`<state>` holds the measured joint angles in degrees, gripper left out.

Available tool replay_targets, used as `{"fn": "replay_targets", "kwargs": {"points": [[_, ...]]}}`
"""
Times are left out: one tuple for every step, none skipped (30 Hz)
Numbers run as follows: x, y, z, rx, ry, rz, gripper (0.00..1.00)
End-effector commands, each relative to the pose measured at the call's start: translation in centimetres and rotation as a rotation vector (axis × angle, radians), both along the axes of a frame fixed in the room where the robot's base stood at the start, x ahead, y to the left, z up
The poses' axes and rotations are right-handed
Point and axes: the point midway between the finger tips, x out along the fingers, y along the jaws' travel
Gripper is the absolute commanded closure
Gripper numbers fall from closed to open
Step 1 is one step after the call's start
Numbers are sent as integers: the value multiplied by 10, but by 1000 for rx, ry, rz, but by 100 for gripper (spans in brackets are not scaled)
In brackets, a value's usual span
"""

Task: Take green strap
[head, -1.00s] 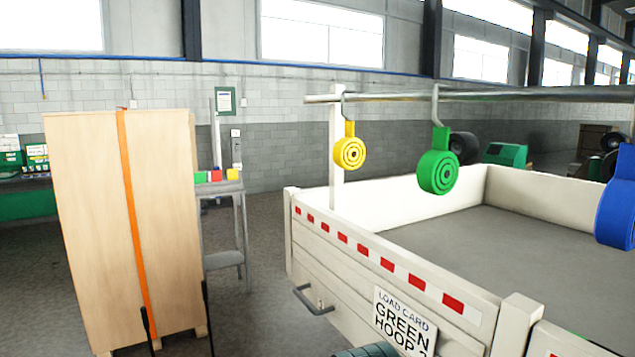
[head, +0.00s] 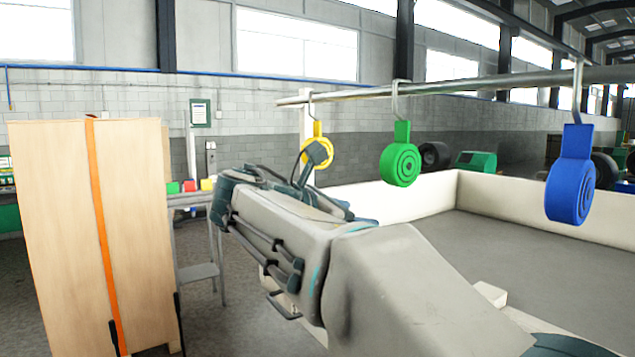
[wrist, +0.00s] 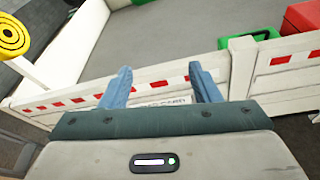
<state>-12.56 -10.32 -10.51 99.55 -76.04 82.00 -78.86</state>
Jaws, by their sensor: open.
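The green strap (head: 400,163) is a round coil hanging from a hook on the overhead rail, in the middle of the head view. My gripper (wrist: 162,85) is open and empty in the wrist view, its two blue fingers spread over the trailer's side boards. In the head view my arm reaches in from the lower right, with its end left of the green strap and apart from it.
A yellow strap (head: 317,150), partly covered by my arm, hangs left of the green one; a blue strap (head: 570,185) hangs to the right. The rail (head: 450,88) runs above the trailer (head: 530,260). A tall wooden crate (head: 60,230) stands at left.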

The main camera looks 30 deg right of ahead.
Motion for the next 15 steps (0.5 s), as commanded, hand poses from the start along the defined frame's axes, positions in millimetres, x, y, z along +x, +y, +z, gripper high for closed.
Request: {"fn": "replay_targets", "kwargs": {"points": [[4,-2,17,-79,50,-9,44],[5,-3,27,-122,78,-17,44],[6,-4,39,-171,110,-29,44],[6,-4,47,-201,133,-39,44],[6,-4,54,-227,151,-47,44],[6,-4,61,-255,171,-57,44],[6,-4,65,-270,182,-62,44],[6,-4,68,-283,191,-67,44],[6,-4,71,-294,200,-71,44],[6,-5,72,-299,204,-73,44],[6,-6,73,-302,207,-75,44],[6,-9,74,-304,207,-76,44],[6,-11,74,-304,208,-77,44],[6,-13,74,-303,208,-77,44],[7,-17,74,-303,208,-77,44]]}}
